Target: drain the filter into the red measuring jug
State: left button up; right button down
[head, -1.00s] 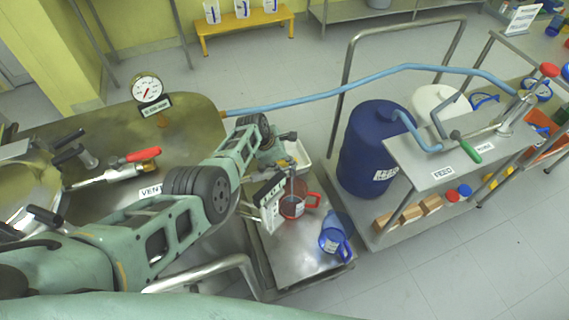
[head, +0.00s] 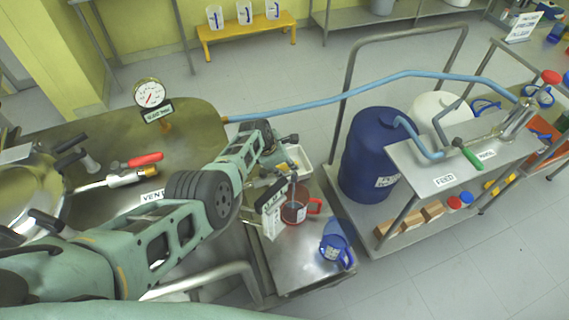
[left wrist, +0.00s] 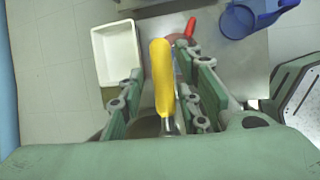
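The red measuring jug (head: 294,213) stands on a low metal platform under the vessel's edge, its handle to the right. In the left wrist view only part of the red jug (left wrist: 189,28) shows, behind a yellow handle (left wrist: 162,75). The yellow handle lies lengthwise between the fingers of my left gripper (left wrist: 163,72). The fingers are apart, with gaps beside the handle; I see no clear grip on it. In the head view my left gripper (head: 277,172) is above and behind the red jug, partly hidden by its arm. My right gripper is not in view.
A blue jug (head: 334,246) stands right of the red one. A white tray (head: 299,156) lies behind it. A small sign (head: 272,201) hangs close by the gripper. A blue hose (head: 330,93) runs from the vessel to the trolley, which carries a blue drum (head: 372,150).

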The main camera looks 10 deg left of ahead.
pick_arm(q)
jog(key=shift+o, duration=0.3)
jog(key=shift+s, duration=0.1)
jog(key=v, duration=1.2)
jog(key=shift+d+f, duration=0.15)
dwell(0.5)
